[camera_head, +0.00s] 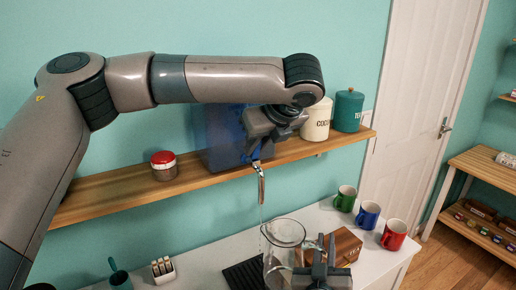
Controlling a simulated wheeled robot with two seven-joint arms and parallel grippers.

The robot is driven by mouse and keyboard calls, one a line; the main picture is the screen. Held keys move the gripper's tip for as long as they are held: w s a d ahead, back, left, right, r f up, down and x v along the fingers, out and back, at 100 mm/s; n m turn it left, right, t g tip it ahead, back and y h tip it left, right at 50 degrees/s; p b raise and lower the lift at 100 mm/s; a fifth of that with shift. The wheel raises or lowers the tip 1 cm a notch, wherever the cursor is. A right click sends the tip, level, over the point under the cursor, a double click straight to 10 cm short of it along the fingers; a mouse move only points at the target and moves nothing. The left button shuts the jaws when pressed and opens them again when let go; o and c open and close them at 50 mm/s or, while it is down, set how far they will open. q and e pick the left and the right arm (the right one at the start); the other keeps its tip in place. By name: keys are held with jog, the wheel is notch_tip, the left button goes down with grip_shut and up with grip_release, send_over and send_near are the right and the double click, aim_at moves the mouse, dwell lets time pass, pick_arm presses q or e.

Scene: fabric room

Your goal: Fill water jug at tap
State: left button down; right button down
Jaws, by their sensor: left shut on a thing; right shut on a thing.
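A blue translucent water container (212,135) stands on the wooden shelf, partly hidden behind my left arm. Its metal tap (261,182) juts out past the shelf's front edge. My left gripper (258,153) is shut on the tap at its upper end; the exact contact is small. A thin line, like a water stream, runs from the tap down toward the glass jug. The clear glass jug (280,240) stands upright below, over the black mat. My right gripper (322,256) is shut on the jug's handle side. The water level in the jug cannot be made out.
The wooden shelf (110,195) also holds a red-lidded jar (164,165), a cream canister (316,120) and a teal canister (348,110). On the white counter are a black mat (240,274), a wooden box (346,246), and green (345,198), blue (367,214) and red (393,235) mugs.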

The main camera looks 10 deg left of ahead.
pick_arm(q)
jog(key=shift+w+a+r+g+h, duration=0.1)
jog(key=shift+w+a+g+h, duration=0.2)
jog(key=shift+g+h, duration=0.45)
jog(key=shift+w+a+r+g+h, duration=0.15)
jog(key=shift+w+g+h, duration=0.3)
jog(key=shift+g, duration=0.5)
jog(key=c, duration=1.7)
grip_release()
jog(key=shift+f, duration=0.1)
jog(key=v, duration=1.2)
jog(key=shift+a, duration=0.1)
jog(key=shift+w, duration=0.1)
